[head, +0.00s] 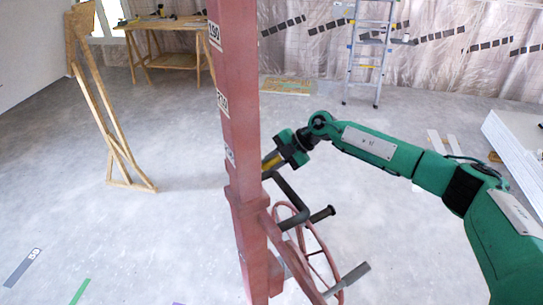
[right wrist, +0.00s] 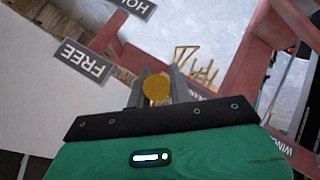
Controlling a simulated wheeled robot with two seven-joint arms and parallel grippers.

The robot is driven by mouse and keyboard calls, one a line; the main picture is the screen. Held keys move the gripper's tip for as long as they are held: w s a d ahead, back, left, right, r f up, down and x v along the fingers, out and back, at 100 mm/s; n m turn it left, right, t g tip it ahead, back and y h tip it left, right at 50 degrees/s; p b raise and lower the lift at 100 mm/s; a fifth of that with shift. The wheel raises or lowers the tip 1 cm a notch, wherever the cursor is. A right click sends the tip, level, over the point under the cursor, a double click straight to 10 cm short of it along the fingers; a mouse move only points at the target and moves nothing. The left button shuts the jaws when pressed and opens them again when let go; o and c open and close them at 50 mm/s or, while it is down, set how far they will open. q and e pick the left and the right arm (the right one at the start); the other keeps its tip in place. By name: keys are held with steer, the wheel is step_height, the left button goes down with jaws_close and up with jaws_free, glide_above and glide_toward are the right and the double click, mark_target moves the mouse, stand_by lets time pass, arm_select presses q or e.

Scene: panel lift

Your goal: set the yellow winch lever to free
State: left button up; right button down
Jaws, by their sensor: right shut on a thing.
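The yellow winch lever (head: 269,161) shows beside the red post (head: 235,130) in the head view, partly hidden by the post and my gripper. My right gripper (head: 277,159) reaches it from the right and is shut on it. In the right wrist view the lever's round yellow end (right wrist: 156,88) sits between the two grey fingers. A FREE label (right wrist: 83,62) is to the left of the fingers, and a partly cut-off HOLD label (right wrist: 137,7) is above. I cannot tell exactly which label the lever lines up with. My left gripper is out of view.
A red winch wheel (head: 318,250) with dark crank handles (head: 322,214) is below my right gripper. A wooden stand (head: 110,110) is at the left, a workbench (head: 165,50) behind, a stepladder (head: 370,50) at the back, and white panels (head: 515,145) at the right. Open floor lies between.

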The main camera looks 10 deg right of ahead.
steer(key=shift+a+r+h+p, duration=0.25)
steer(key=shift+r+h+p, duration=0.4)
steer(key=shift+p, duration=0.45)
steer(key=shift+f, duration=0.15)
steer(key=c, duration=1.3)
jaws_free()
steer(key=shift+d+r+b, duration=0.3)
steer(key=shift+d+r, duration=0.05)
steer(key=shift+d, duration=0.05)
steer(key=shift+s+b+v, duration=0.1)
steer(key=shift+b+v, duration=0.95)
steer(key=shift+v, duration=2.15)
steer(key=shift+s+b+v, duration=0.15)
steer(key=shift+b+v, duration=0.9)
steer(key=shift+v, duration=2.2)
